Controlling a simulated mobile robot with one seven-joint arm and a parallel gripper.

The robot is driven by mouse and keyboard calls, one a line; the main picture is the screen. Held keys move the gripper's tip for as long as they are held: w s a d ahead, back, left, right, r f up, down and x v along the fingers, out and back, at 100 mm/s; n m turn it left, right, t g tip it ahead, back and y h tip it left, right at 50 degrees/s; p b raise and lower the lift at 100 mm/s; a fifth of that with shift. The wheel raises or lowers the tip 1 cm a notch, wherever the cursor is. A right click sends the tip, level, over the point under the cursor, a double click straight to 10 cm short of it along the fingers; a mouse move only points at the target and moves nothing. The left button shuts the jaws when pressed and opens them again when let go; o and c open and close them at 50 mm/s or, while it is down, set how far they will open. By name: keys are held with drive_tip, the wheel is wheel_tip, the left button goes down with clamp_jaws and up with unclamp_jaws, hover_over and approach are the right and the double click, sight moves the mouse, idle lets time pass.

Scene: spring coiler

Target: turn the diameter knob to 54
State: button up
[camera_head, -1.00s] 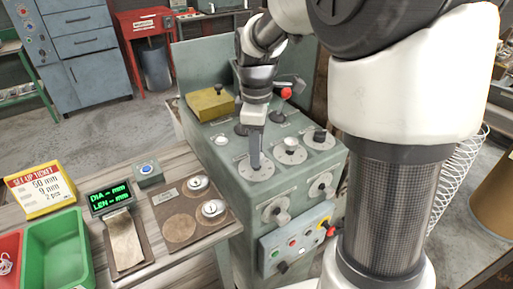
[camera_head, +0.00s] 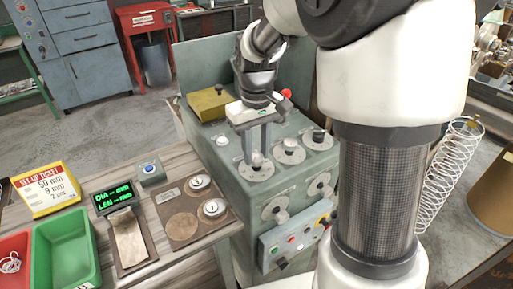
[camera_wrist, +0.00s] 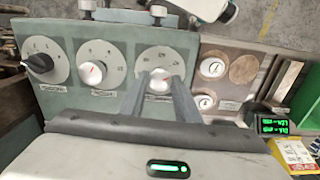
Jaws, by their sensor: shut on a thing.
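The green spring coiler (camera_head: 222,150) has a row of three round dials on its top. My gripper (camera_head: 257,155) points down at the dial nearest the workbench, its fingers on either side of that dial's pale knob (camera_head: 257,161). In the wrist view my gripper (camera_wrist: 160,84) is shut on this knob (camera_wrist: 159,85), which stands in the middle of a light dial plate (camera_wrist: 160,60). Numbers ring the plate, but they and the label below are too small to read surely. The fingers hide part of the plate and its pointer.
A middle dial (camera_head: 289,151) and a dark-knobbed dial (camera_head: 318,138) sit beside the gripped one. More knobs (camera_head: 276,208) are on the front. The bench holds a setup ticket (camera_head: 45,189) reading 50 mm, a green display (camera_head: 113,195) and red and green trays (camera_head: 66,250).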

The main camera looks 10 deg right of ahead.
sight(257, 156)
drive_tip(key=m+p, duration=0.1)
drive_tip(key=m, duration=0.3)
drive_tip(key=shift+r+m, duration=0.1)
drive_tip(key=shift+m, duration=0.2)
drive_tip(key=shift+m+p, duration=0.3)
drive_tip(key=shift+m, duration=1.5)
drive_tip(key=o, duration=1)
drive_tip(key=shift+o, duration=0.2)
wheel_tip(257, 156, up, 17)
drive_tip(key=p, duration=0.1)
drive_tip(key=shift+r+p, duration=0.15)
drive_tip(key=shift+p, duration=0.15)
